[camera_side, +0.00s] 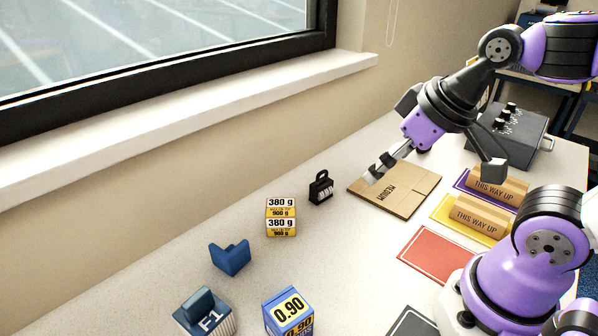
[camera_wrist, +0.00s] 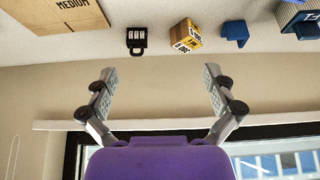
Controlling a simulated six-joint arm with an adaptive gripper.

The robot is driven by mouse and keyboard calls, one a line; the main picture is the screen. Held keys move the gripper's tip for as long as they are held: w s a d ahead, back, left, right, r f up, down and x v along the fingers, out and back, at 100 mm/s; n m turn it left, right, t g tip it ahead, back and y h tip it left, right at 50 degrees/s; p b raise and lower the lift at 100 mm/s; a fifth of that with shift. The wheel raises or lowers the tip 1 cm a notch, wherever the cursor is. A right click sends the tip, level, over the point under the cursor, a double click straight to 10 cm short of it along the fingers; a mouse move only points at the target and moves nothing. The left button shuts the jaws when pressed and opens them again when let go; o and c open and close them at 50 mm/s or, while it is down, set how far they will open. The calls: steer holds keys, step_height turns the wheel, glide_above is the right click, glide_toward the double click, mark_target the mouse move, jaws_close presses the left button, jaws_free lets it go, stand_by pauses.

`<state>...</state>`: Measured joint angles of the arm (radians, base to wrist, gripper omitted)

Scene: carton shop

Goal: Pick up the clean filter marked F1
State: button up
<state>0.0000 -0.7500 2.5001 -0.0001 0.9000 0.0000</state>
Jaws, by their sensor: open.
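The clean filter marked F1 (camera_side: 211,319) stands on the table at the bottom left of the side view. It has a blue top with a raised handle and a pale ribbed body, and its lower part is cut off by the frame edge. In the wrist view, what appears to be the same filter (camera_wrist: 308,30) is partly cut off at the top right corner. My gripper (camera_side: 432,175) is open and empty above the flat carton, far from the filter. In the wrist view my gripper (camera_wrist: 160,78) has its fingers spread with nothing between them.
A blue 0.90 box (camera_side: 288,313) stands right of the filter. A flat MEDIUM carton (camera_side: 410,195) lies below the gripper. The window wall bounds the table's back.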

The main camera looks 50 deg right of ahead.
steer(key=n+g, duration=0.1)
steer(key=g, duration=0.5)
glide_above(201, 312)
step_height(201, 312, down, 5)
steer(key=shift+d+r, duration=0.1)
steer(key=shift+r, duration=0.1)
steer(key=f, duration=0.4)
steer(key=shift+s+a+f, duration=0.1)
steer(key=shift+a+f, duration=0.1)
steer(key=shift+f, duration=0.2)
steer(key=f, duration=0.4)
steer(key=w+f, duration=0.1)
steer(key=shift+d+f, duration=0.2)
steer(key=shift+f, duration=0.2)
steer(key=c, duration=1.2)
